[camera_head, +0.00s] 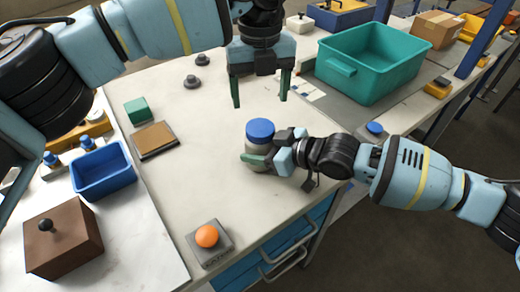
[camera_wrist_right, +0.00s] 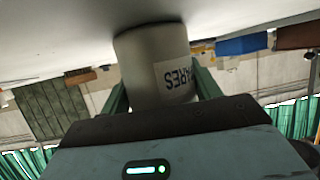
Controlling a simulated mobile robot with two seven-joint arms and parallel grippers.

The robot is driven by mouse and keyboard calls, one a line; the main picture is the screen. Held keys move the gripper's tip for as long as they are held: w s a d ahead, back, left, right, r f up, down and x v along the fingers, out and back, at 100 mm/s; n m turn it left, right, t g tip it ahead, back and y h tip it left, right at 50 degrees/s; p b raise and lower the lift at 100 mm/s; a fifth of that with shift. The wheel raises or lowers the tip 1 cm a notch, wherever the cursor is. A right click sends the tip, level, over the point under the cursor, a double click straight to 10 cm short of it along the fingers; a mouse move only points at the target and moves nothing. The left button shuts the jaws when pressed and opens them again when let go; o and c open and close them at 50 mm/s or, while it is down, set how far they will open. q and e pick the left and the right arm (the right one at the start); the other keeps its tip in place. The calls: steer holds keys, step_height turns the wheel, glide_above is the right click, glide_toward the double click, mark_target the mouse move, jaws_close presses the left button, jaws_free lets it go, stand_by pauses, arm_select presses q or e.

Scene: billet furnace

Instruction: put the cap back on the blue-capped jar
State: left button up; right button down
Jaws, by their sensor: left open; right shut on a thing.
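The pale grey jar (camera_head: 256,155) stands upright on the white table, with the blue cap (camera_head: 260,129) on its top. I cannot tell whether the cap is screwed down. My right gripper (camera_head: 262,160) is shut around the jar's body from the right. In the right wrist view the jar (camera_wrist_right: 155,60) appears inverted, with a label between the green fingers; its capped end is hidden there. My left gripper (camera_head: 260,101) is open and empty, pointing down just above and behind the cap, apart from it.
A teal bin (camera_head: 340,72) stands at the back right, near a small blue-topped item (camera_head: 375,128). An orange button box (camera_head: 207,238) is in front. A blue tray (camera_head: 104,186), brown box (camera_head: 64,245), green block (camera_head: 137,109) and brown pad (camera_head: 155,139) lie left.

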mark_target(260, 127)
arm_select(q)
steer(key=shift+f, duration=3.9)
steer(key=shift+c, duration=0.2)
steer(key=c, duration=0.9)
steer(key=o, duration=1)
steer(key=shift+o, duration=0.2)
steer(key=shift+r, duration=0.15)
steer(key=shift+r, duration=2.15)
steer(key=shift+c, duration=0.5)
